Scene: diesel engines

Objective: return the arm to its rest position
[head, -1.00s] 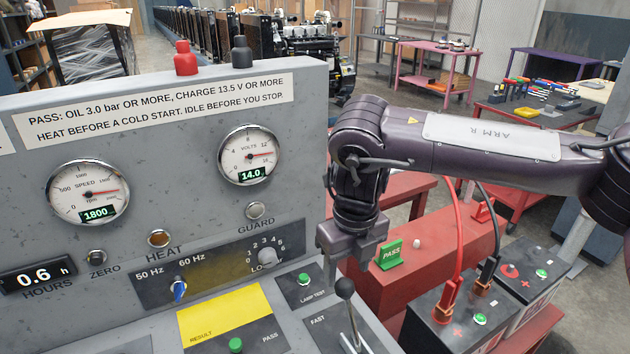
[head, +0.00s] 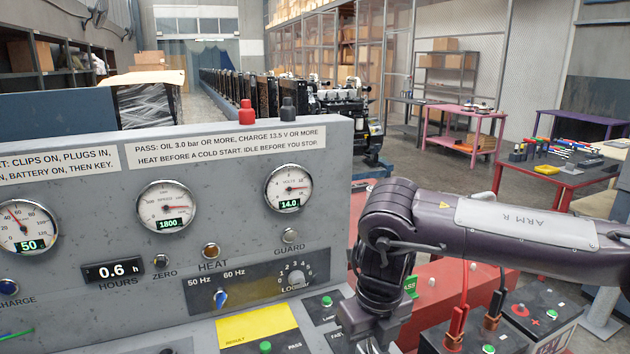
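My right arm (head: 520,224), marked ARM R, comes in from the right in the head view, its wrist bent downward. My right gripper (head: 368,334) is at the bottom of the view, in front of the right end of the grey test panel (head: 335,150). It overlaps the area just right of the lamp test button (head: 327,301). Its fingertips are not clear, so I cannot tell whether it is open or holds anything. My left arm and gripper are not in view.
The panel carries gauges, a blue-pointer switch (head: 220,298) and a load knob (head: 296,278). Right of it, batteries with red and black clips (head: 457,325) stand by a red bench (head: 440,290). A green PASS tag (head: 410,286) is partly hidden by my wrist. Engines line the back.

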